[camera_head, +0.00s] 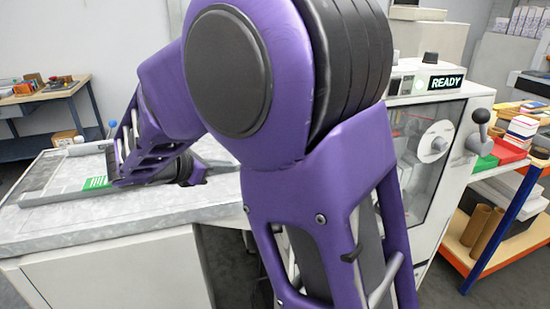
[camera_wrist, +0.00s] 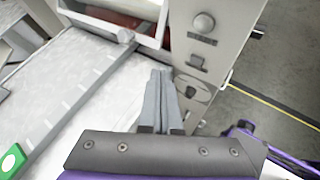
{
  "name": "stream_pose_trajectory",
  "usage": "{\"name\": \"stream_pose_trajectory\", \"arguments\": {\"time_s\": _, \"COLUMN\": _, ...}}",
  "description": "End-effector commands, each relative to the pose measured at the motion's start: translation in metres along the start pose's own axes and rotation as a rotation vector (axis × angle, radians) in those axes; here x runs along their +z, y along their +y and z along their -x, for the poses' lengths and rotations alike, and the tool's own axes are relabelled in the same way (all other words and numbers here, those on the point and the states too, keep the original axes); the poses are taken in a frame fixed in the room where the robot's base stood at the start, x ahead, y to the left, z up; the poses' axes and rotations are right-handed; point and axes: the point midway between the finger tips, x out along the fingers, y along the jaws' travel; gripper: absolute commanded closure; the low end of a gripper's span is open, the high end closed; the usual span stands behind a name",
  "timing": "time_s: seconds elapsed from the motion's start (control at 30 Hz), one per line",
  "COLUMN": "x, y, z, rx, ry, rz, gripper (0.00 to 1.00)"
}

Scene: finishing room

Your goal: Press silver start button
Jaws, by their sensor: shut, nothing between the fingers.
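In the wrist view, a silver domed round button or knob (camera_wrist: 203,24) stands out near the top of a light grey upright panel (camera_wrist: 228,22). A small dark label plate sits under it; its words are too small to read. Lower on the same panel are a small switch-like part (camera_wrist: 196,62) and a round disc (camera_wrist: 190,92). I cannot tell from lettering which is the start button. My gripper (camera_wrist: 161,72) is shut and empty, its fingertips left of the panel's lower parts and below the domed one. In the head view my arm hides this panel.
A pale flat machine bed (camera_head: 110,222) carries a green block (camera_head: 95,183), which shows in the wrist view too. A cabinet with a READY display (camera_head: 445,81) and ball lever (camera_head: 480,116) stands right. Shelves (camera_head: 500,215) stand beyond it.

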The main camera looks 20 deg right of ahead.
Motion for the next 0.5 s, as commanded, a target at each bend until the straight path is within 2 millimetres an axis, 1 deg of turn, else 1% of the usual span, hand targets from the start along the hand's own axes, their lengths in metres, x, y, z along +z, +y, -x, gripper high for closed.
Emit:
{"name": "stream_pose_trajectory", "arguments": {"time_s": 0.23, "x": 0.003, "y": -0.004, "z": -0.005, "rx": -0.001, "ry": 0.0, "rz": -0.003, "gripper": 1.0}}
{"name": "stream_pose_trajectory", "arguments": {"time_s": 0.5, "x": 0.02, "y": -0.022, "z": -0.03, "rx": -0.003, "ry": 0.0, "rz": -0.005, "gripper": 1.0}}
